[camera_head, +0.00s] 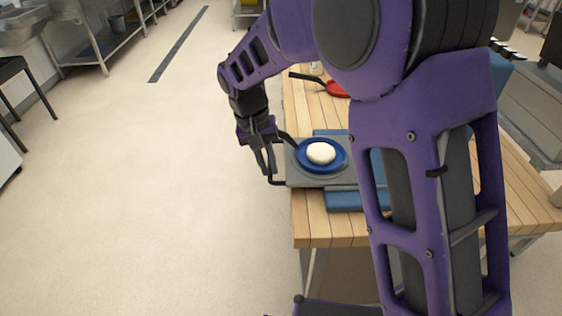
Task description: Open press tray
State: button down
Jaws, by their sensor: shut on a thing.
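The press is blue and mostly hidden behind my arm; part of its blue base (343,201) shows on the wooden table. Its grey tray (298,179) sticks out to the left, near the table's left edge. On the tray lies a blue round plate (302,158) with a white dough ball (320,153) on it. A dark handle (276,182) runs along the tray's left side. My gripper (266,166) points down at this handle and is shut on it. The exact contact at the fingertips is small and partly hidden.
The wooden table (315,228) carries a red pan (337,90) with a dark handle behind the tray. The pale floor (150,200) left of the table is open. Metal shelving (105,48) and a dark table (15,75) stand at the far left.

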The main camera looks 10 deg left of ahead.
jog(key=shift+a, duration=0.15)
jog(key=c, duration=1.2)
grip_release()
jog(key=shift+o, duration=0.2)
jog(key=a+r+p, duration=0.2)
jog(key=a+r, duration=0.1)
jog(key=r, duration=1.4)
jog(key=shift+s+p, duration=0.35)
jog(key=shift+w+r, duration=0.1)
jog(key=shift+r, duration=0.05)
